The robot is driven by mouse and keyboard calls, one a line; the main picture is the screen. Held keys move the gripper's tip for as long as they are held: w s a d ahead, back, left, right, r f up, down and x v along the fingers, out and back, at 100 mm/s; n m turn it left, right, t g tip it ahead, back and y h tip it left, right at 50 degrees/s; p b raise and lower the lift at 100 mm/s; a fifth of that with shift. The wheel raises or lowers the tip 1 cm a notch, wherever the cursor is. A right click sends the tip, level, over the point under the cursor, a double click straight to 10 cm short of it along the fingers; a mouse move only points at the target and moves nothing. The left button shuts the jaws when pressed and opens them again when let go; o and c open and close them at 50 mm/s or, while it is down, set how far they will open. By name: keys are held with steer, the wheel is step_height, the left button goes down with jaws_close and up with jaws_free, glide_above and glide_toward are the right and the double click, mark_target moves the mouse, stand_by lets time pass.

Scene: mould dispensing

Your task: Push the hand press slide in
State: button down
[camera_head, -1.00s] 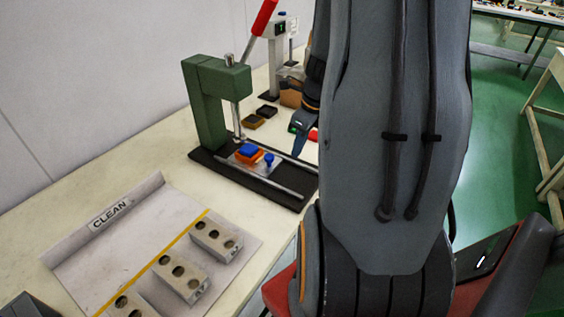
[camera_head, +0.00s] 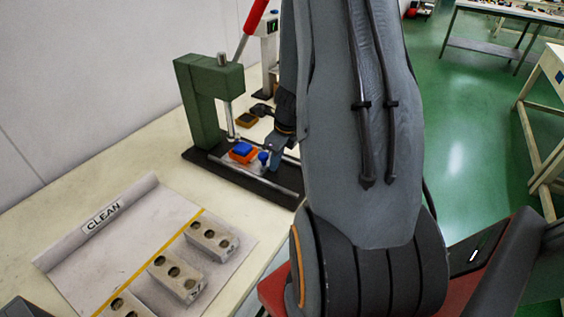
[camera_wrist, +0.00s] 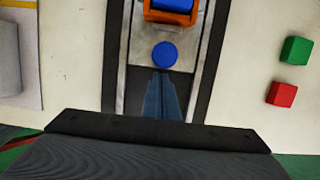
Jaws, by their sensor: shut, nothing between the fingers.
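The green hand press (camera_head: 199,103) with a red lever (camera_head: 254,17) stands on a black base on the table. Its slide (camera_head: 229,163) is a light plate between rails, bearing an orange mould with a blue block (camera_head: 242,149) and a blue knob (camera_head: 263,157) at its near end. In the wrist view the knob (camera_wrist: 165,54) is a round blue disc, with the orange mould (camera_wrist: 171,11) beyond it. My gripper (camera_wrist: 161,77) is shut and empty, its fingertips just on the near side of the knob. I cannot tell whether they touch it.
A mat marked CLEAN (camera_head: 103,216) with several grey mould blocks lies at the left. A green cube (camera_wrist: 296,50) and a red cube (camera_wrist: 281,94) lie right of the press in the wrist view. A small tray (camera_head: 246,120) sits behind the press.

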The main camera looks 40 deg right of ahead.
mark_target(265, 155)
steer(key=shift+w, duration=0.2)
steer(key=shift+w+a+p, duration=0.25)
steer(key=shift+w+p, duration=0.3)
steer(key=shift+w, duration=0.1)
steer(key=shift+w+a+p, duration=0.2)
steer(key=shift+w+p, duration=0.3)
steer(key=shift+w, duration=0.2)
steer(key=shift+w+a+p, duration=0.25)
steer(key=shift+w+p, duration=0.3)
steer(key=shift+w, duration=0.1)
steer(key=shift+s, duration=0.25)
steer(key=s, duration=0.1)
steer(key=s+d+b, duration=0.1)
steer(key=shift+s, duration=0.4)
steer(key=shift+s+d+r, duration=0.35)
steer(key=shift+s+r, duration=0.2)
steer(key=shift+r, duration=0.15)
steer(key=v, duration=0.8)
steer(key=shift+s+r, duration=0.2)
steer(key=shift+r, duration=0.05)
steer(key=shift+a, duration=0.1)
